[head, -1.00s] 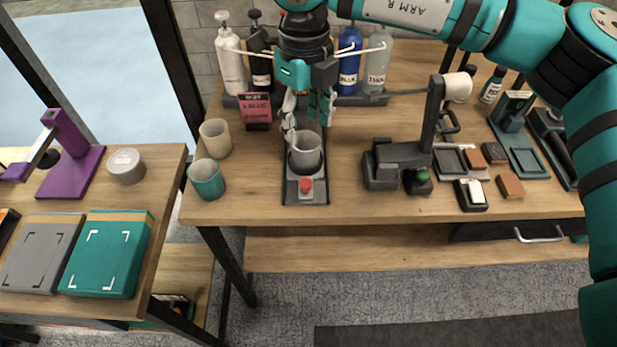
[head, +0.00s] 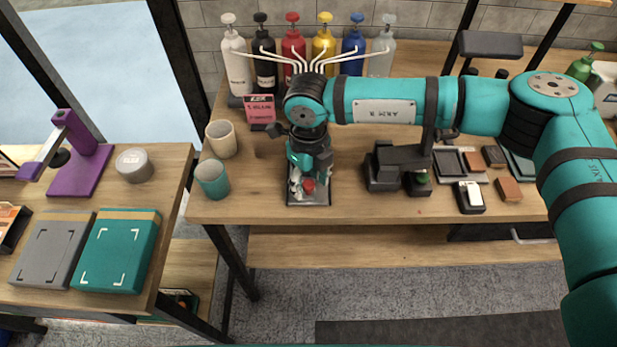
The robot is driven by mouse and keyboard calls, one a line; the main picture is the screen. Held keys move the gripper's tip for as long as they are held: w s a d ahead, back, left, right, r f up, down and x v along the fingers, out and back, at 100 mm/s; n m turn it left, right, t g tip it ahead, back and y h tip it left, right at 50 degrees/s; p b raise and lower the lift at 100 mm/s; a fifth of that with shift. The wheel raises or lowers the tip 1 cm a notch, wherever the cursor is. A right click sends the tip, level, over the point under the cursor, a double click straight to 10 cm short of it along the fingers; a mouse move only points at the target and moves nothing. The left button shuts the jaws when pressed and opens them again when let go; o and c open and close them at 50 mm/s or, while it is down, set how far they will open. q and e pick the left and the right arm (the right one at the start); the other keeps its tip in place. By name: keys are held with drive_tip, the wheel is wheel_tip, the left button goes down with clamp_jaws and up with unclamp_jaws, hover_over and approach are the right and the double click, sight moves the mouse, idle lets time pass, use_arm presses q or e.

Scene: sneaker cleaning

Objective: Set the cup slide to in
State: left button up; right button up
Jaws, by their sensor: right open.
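The cup slide (head: 322,198) is a dark narrow rail at the front middle of the workbench. Its red knob (head: 309,184) shows near the front end. My right gripper (head: 300,186) points down over the front of the slide, with its fingers close beside the red knob. It is open; I cannot tell whether a finger touches the knob. My right gripper and wrist hide the back of the slide and any cup on it. My left gripper is not in view.
A cream cup (head: 222,139) and a teal cup (head: 212,179) stand left of the slide. A black stand (head: 384,172) with a green button is to its right. Several pump bottles (head: 293,42) and a pink sign (head: 259,109) are behind. Teal and grey boxes (head: 118,250) lie on the left table.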

clamp_jaws()
idle(0.3)
drive_tip(key=shift+w, duration=0.1)
